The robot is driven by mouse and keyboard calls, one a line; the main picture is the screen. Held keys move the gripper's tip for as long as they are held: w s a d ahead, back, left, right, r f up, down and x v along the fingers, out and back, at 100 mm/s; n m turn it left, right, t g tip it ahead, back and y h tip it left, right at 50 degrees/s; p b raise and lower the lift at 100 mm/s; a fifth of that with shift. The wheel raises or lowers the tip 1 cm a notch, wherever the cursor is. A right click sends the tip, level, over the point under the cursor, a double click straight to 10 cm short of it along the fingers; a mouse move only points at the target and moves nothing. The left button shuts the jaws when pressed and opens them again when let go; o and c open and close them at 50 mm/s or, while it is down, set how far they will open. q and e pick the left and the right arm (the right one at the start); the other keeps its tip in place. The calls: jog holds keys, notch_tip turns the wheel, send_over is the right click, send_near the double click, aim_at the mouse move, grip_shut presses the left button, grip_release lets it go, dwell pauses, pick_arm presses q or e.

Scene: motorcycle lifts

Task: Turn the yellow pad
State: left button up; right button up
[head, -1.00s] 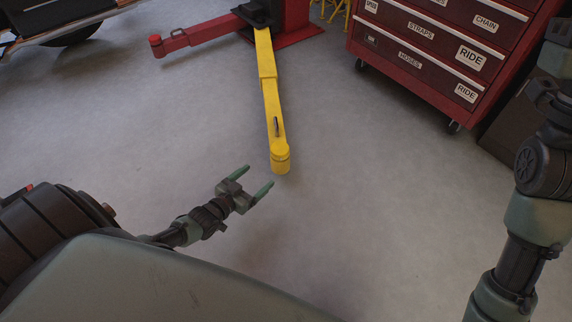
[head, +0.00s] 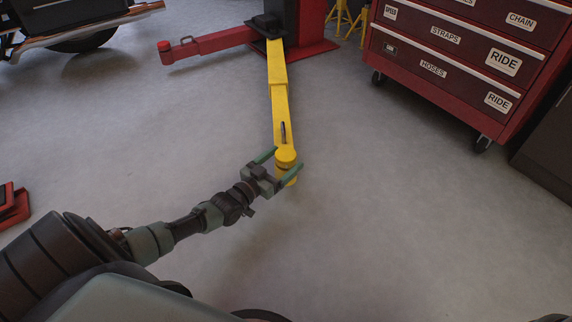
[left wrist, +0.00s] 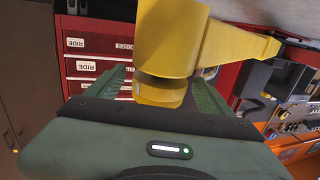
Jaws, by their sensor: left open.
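The yellow pad (head: 286,153) is a round cap at the near end of the long yellow lift arm (head: 280,100). The left wrist view, upside down, shows the pad (left wrist: 160,93) between my two green fingers, with the thick yellow arm end (left wrist: 170,40) beyond it. My left gripper (head: 289,158) is open, one finger on each side of the pad. I cannot tell whether either finger touches it. The fingers hide part of the arm end's sides. My right gripper is out of view.
A red lift arm (head: 210,42) reaches left from the lift base (head: 305,48). A red tool cabinet (head: 450,70) on casters stands at the right. A motorcycle part (head: 85,30) shows at upper left. The grey floor around the pad is clear.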

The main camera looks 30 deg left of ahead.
pick_arm(q)
jog(key=shift+w+d, duration=0.1)
jog(key=shift+w, duration=0.55)
